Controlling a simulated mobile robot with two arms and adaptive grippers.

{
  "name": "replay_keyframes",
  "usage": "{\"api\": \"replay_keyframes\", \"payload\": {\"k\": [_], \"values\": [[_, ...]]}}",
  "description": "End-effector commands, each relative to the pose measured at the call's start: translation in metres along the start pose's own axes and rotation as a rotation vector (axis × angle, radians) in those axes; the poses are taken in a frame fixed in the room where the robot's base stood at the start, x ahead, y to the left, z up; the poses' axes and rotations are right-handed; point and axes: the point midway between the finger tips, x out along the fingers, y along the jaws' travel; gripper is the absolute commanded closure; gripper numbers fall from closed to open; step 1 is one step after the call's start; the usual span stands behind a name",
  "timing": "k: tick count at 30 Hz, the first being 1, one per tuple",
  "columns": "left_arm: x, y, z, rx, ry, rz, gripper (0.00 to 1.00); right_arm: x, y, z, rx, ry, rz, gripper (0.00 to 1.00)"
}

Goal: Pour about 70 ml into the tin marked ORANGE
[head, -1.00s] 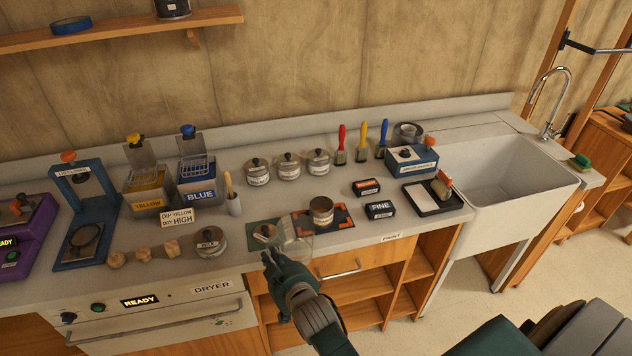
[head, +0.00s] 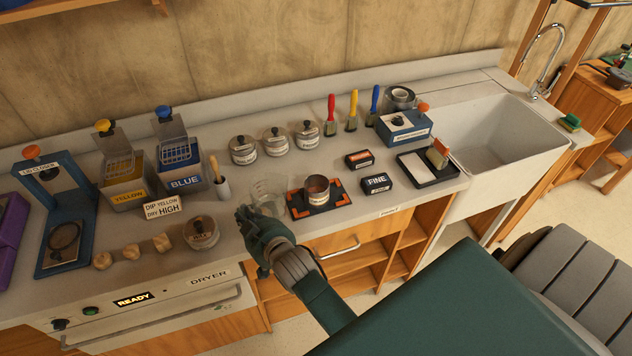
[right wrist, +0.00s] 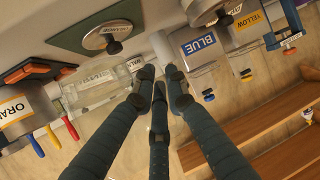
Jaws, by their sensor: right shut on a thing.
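The open tin (head: 316,190), brownish inside, stands upright on a dark mat with orange corners (head: 338,206). Its ORANGE label shows in the right wrist view, where the tin (right wrist: 35,98) is at the left. My right gripper (head: 254,218) is shut on a clear glass beaker (head: 268,192), just left of the tin and apart from it. The beaker (right wrist: 90,92) lies between the tin and my fingers (right wrist: 160,76) in the right wrist view. I cannot make out its liquid level. A round lid (right wrist: 110,36) lies on a green pad. My left gripper is out of view.
Three lidded tins (head: 276,142) stand behind. The FINE box (head: 376,184) and a black tray (head: 430,170) are to the right, before the sink (head: 505,150). A WAX tin (head: 201,232) and a brush pot (head: 222,188) are to the left.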

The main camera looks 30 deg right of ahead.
Motion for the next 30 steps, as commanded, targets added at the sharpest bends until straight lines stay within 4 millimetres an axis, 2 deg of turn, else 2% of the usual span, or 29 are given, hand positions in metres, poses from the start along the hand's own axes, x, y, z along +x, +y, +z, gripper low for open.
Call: {"api": "replay_keyframes", "payload": {"k": [1, 7, 15, 23, 26, 27, 30], "values": [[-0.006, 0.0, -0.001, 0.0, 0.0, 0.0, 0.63, -0.004, 0.002, -0.007, 0.013, 0.004, -0.008, 1.0], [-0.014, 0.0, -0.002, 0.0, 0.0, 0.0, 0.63, -0.009, 0.006, -0.017, 0.108, 0.001, -0.052, 1.0], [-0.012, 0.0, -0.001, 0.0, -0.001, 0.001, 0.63, -0.007, 0.018, -0.016, 0.272, -0.004, -0.121, 1.0], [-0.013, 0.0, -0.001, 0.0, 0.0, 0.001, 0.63, -0.014, 0.034, -0.028, 0.428, -0.004, -0.186, 1.0], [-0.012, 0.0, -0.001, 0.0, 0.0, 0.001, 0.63, -0.013, 0.043, -0.028, 0.487, -0.007, -0.208, 1.0], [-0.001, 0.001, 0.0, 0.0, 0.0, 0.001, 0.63, -0.011, 0.045, -0.024, 0.512, -0.004, -0.22, 1.0], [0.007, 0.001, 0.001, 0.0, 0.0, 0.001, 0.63, -0.013, 0.051, -0.03, 0.573, -0.004, -0.246, 1.0]]}}
